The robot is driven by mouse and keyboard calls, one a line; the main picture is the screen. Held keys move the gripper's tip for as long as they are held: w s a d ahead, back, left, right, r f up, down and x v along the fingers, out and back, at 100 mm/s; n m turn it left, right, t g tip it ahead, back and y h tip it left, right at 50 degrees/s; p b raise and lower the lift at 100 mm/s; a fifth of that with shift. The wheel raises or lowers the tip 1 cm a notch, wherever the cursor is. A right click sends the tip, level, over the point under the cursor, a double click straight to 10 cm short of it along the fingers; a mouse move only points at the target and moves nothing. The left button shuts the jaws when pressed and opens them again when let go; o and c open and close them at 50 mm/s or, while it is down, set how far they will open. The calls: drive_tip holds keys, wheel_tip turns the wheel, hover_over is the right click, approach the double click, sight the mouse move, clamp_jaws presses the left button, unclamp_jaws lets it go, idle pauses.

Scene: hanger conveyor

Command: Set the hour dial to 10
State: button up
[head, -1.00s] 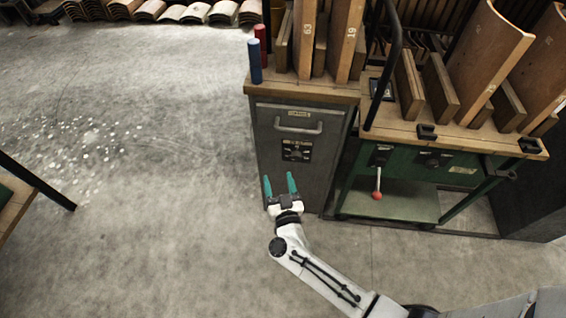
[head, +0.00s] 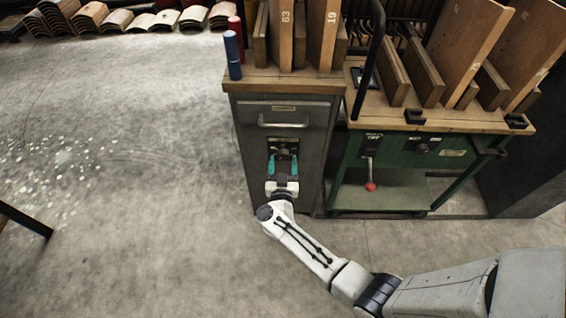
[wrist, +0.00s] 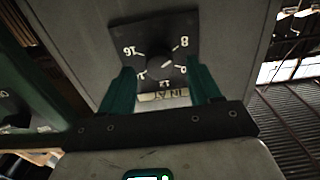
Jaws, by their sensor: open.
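The hour dial is a dark round knob on a black square plate (head: 287,143) on the front of the grey cabinet. In the wrist view, the knob (wrist: 160,66) sits near the top middle, with white numbers that include 16 at left, 8 at right and 12 below. Short white lines show around the knob, but I cannot tell which number it points to. My gripper (head: 283,162) has teal fingers and is open in front of the plate. In the wrist view, its fingers (wrist: 161,76) stand either side of the knob's lower part, with no clear contact.
A drawer handle (head: 285,123) is above the plate. Blue (head: 232,55) and red cylinders and wooden boards stand on the cabinet top. To the right is a green bench (head: 415,150) with a red-tipped lever (head: 370,186). The floor at left is mostly clear.

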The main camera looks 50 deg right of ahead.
drive_tip(key=shift+x, duration=0.8)
drive_tip(key=shift+c, duration=0.2)
drive_tip(key=c, duration=1)
drive_tip(key=shift+m, duration=0.3)
drive_tip(key=m, duration=0.5)
drive_tip(key=shift+m+p, duration=0.3)
drive_tip(key=m, duration=0.5)
drive_tip(key=shift+m, duration=0.4)
